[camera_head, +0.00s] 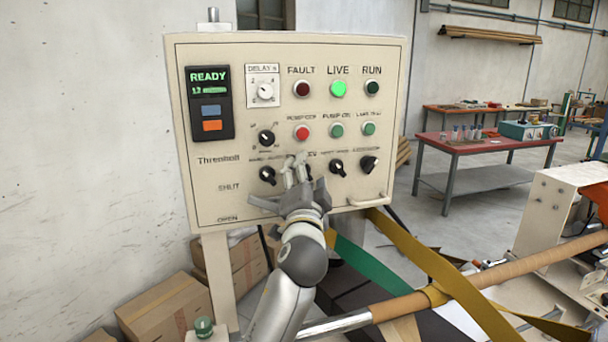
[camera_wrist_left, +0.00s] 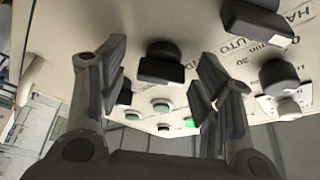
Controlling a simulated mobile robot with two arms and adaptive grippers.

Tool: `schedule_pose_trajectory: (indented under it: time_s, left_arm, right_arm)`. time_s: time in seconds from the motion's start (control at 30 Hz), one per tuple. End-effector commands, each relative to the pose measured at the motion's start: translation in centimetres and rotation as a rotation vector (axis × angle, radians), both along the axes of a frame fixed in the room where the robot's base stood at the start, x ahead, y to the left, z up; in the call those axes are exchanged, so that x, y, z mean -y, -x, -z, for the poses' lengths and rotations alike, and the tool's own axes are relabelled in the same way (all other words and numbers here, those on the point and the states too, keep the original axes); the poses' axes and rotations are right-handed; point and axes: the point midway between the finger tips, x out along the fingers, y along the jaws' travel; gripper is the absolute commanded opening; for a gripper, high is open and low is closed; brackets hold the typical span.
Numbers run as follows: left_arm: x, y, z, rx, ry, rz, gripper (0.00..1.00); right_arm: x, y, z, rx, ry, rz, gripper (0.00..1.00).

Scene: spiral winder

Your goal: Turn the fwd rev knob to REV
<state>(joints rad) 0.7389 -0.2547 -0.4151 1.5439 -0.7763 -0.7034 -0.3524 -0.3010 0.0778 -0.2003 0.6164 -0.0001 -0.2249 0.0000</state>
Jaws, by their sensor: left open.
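The cream control panel (camera_head: 230,150) fills the middle of the head view. Its lower row holds several black knobs. The fwd rev knob appears to be the one behind my left gripper (camera_head: 295,170), under a partly covered label ending in "EV"; its pointer direction is hidden. In the left wrist view, my left gripper (camera_wrist_left: 160,85) has its two fingers spread, with a black knob (camera_wrist_left: 160,64) showing between them. I cannot tell whether either finger touches it. My right gripper is not in view.
Neighbouring black knobs stand close by: one to the left (camera_head: 267,175), one to the right (camera_head: 336,167) and one farther right (camera_head: 369,165). Push buttons and lamps sit above; the LIVE lamp (camera_head: 338,89) glows green. A handle (camera_head: 367,200) juts out at lower right.

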Motion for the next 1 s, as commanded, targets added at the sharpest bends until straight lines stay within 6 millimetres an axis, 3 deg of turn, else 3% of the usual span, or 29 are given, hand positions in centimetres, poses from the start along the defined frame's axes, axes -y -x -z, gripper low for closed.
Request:
schedule_pose_trajectory:
  time_s: [0.07,0.17,0.43,0.73,1.0]
  left_arm:
    - [0.0,0.0,0.0,0.0,0.0,0.0,0.59]
    - [0.0,0.0,0.0,0.0,0.0,0.0,0.46]
    - [-0.1,0.0,0.0,-0.001,0.0,-0.001,0.13]
    - [-0.2,-0.1,-0.3,-0.011,-0.031,-0.002,0.13]
    - [-0.3,-0.1,-0.7,-0.059,-0.178,-0.004,0.13]
  right_arm:
    - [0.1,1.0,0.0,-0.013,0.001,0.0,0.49]
    - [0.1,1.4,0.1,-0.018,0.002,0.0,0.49]
    - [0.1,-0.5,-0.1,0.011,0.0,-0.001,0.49]
    - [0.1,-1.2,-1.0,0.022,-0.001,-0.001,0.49]
    - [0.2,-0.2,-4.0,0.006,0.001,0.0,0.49]
